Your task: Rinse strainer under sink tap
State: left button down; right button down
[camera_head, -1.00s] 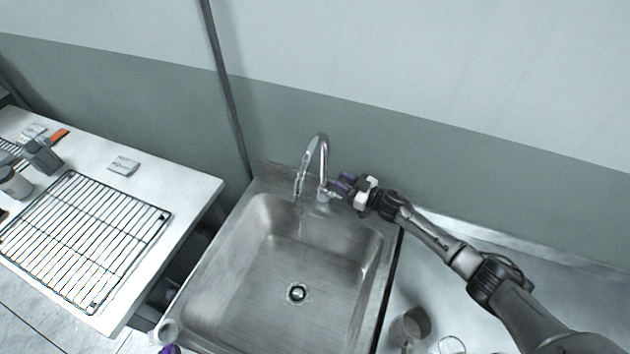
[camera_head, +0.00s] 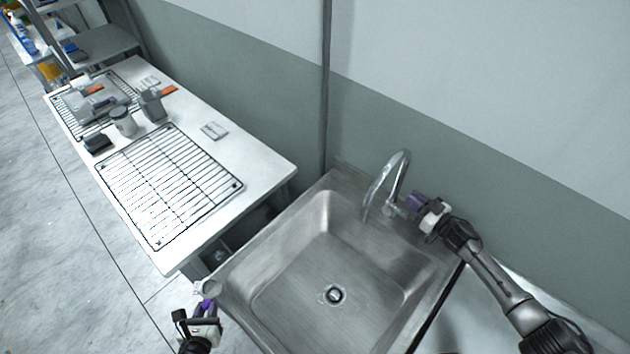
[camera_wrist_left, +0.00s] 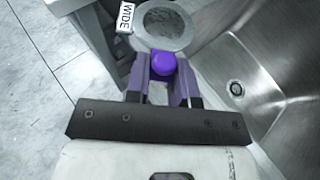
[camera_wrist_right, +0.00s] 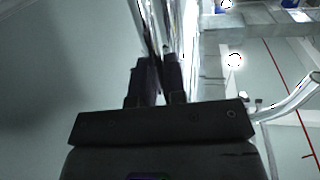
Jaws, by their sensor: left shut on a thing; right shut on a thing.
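The steel tap (camera_head: 401,175) arches over the back of the sink (camera_head: 330,240). My right gripper (camera_head: 412,203) is shut at the tap's right side, on what looks like its lever; the jaws also show shut in the right wrist view (camera_wrist_right: 158,72), where the lever is hard to make out. My left gripper (camera_head: 207,309) is shut on the purple handle of the strainer (camera_head: 211,287). The round mesh head shows in the left wrist view (camera_wrist_left: 168,27), beside the sink's left rim and away from the tap. I see no clear water stream.
A white table (camera_head: 262,170) stands left of the sink, with a wire rack (camera_head: 165,185), a lidded jar (camera_head: 123,120) and a small flat item (camera_head: 214,130). A "WIDE" tag (camera_wrist_left: 126,17) shows near the strainer. The basin is empty around its drain (camera_head: 333,295).

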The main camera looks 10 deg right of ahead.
jog(key=c, duration=1.2)
grip_release()
jog(key=v, duration=1.2)
